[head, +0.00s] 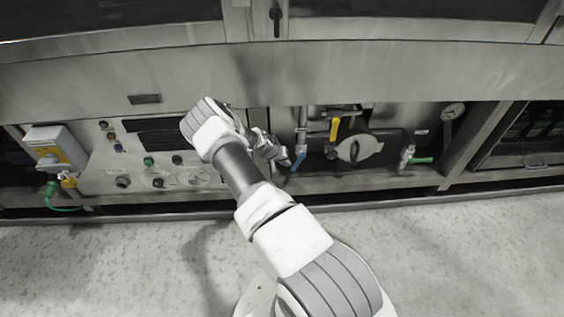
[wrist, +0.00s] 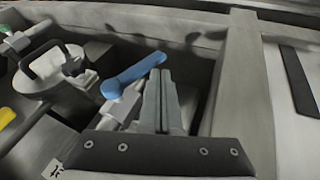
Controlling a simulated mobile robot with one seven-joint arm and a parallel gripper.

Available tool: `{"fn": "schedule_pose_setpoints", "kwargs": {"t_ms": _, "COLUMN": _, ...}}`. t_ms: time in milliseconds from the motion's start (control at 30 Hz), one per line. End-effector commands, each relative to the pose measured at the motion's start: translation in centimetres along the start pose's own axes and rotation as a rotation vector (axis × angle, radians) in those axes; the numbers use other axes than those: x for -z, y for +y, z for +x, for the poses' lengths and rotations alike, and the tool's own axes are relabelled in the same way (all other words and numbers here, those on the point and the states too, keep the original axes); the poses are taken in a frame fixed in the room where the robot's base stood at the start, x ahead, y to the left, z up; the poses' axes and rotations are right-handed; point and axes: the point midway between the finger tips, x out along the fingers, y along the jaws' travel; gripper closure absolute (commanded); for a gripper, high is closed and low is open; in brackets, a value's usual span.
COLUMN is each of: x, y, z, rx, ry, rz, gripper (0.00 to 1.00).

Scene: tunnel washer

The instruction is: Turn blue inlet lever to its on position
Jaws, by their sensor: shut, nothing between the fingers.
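The blue inlet lever (head: 299,160) shows in the head view in the washer's recess, just right of my gripper (head: 284,162). In the wrist view the blue lever (wrist: 133,74) runs slantwise from a pale valve body at lower left up to its free end at upper right. My gripper (wrist: 161,82) is shut with nothing between its fingers. Its fingertips appear right beside the lever's free end. I cannot tell whether they touch it. In the head view my own wrist hides part of the fingers.
A yellow lever (head: 334,129) hangs right of the blue one, above a round handled cover (head: 356,149). A green-handled valve (head: 408,157) and a gauge (head: 453,110) are farther right. A control panel (head: 150,165) is left. In the wrist view a metal frame post (wrist: 243,90) stands close right of my fingers.

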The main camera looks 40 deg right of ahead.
Motion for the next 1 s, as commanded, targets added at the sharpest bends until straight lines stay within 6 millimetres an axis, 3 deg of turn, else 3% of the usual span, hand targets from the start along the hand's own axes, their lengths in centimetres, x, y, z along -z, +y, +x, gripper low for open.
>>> {"fn": "schedule_pose_setpoints", "kwargs": {"t_ms": 100, "x": 0.0, "y": 0.0, "z": 1.2, "rx": 0.000, "ry": 0.000, "rz": 0.001, "gripper": 1.00}}
{"fn": "schedule_pose_setpoints", "kwargs": {"t_ms": 667, "x": -0.1, "y": 0.0, "z": 1.9, "rx": 0.000, "ry": 0.001, "rz": 0.001, "gripper": 1.00}}
{"fn": "schedule_pose_setpoints", "kwargs": {"t_ms": 1000, "x": -0.8, "y": 0.4, "z": 4.0, "rx": 0.000, "ry": 0.000, "rz": 0.003, "gripper": 1.00}}
